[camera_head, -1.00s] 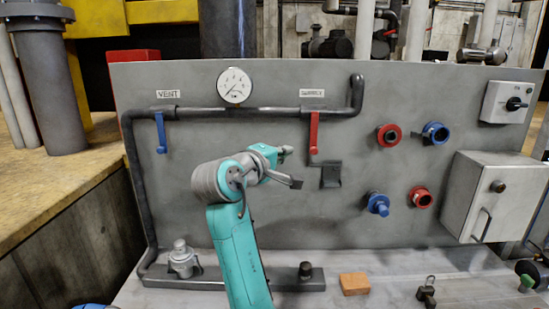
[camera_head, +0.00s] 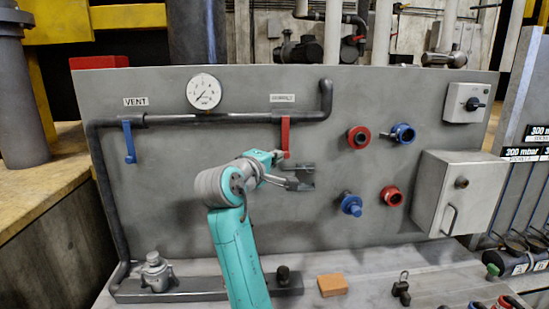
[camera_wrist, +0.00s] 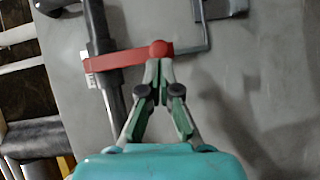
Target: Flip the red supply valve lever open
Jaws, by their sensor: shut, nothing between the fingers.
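The red supply valve lever (camera_head: 285,134) hangs straight down from the pipe, under the small label plate at the panel's upper middle. In the wrist view the lever (camera_wrist: 125,57) runs sideways from the pipe to a rounded red end. My gripper (camera_head: 280,156) is at the lever's lower end. In the wrist view its green and grey fingers (camera_wrist: 159,66) are together, with nothing seen between them. Their tips overlap or sit just below the lever's rounded end; I cannot tell whether they touch it.
A dark bracket (camera_head: 306,174) is right of the lever's end, with a thin bent rod (camera_wrist: 205,38) beside it. Red and blue couplings (camera_head: 359,137) are on the right. An orange block (camera_head: 332,285) lies below.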

